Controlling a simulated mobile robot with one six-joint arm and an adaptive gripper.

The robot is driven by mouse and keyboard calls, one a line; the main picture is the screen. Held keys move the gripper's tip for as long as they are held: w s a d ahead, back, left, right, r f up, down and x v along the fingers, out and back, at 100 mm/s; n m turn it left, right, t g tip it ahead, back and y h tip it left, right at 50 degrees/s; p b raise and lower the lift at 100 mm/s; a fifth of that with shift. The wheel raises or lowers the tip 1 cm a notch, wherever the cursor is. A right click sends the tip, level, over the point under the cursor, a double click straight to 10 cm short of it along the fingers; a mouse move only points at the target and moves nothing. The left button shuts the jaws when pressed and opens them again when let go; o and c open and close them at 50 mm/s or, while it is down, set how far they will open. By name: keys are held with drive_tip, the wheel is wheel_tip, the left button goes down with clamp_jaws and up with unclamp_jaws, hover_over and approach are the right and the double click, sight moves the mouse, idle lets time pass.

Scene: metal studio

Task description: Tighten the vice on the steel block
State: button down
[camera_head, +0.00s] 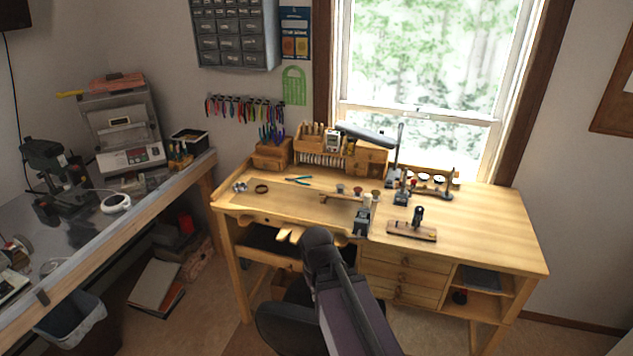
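A small grey clamp-like device (361,224), which looks like the vice, sits at the front edge of the wooden bench (480,230). A pale upright piece stands at its top. I cannot tell whether this is the steel block or whether the jaws touch it. The handle is too small to make out. My dark arm (345,300) reaches up from the bottom of the picture, and its rounded joint ends below and left of the device, in front of the bench. My gripper's fingers do not show.
A dark tool on a wooden base (411,231) stands right of the device. Blue-handled pliers (299,180) lie on the bench's left. A dark chair (284,328) stands under my arm. The bench's right top is clear. A metal-topped table (92,245) is at left.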

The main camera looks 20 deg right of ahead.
wheel_tip(320, 180, down, 4)
drive_tip(key=b, duration=0.3)
drive_tip(key=shift+f+b, duration=0.1)
drive_tip(key=shift+b, duration=0.2)
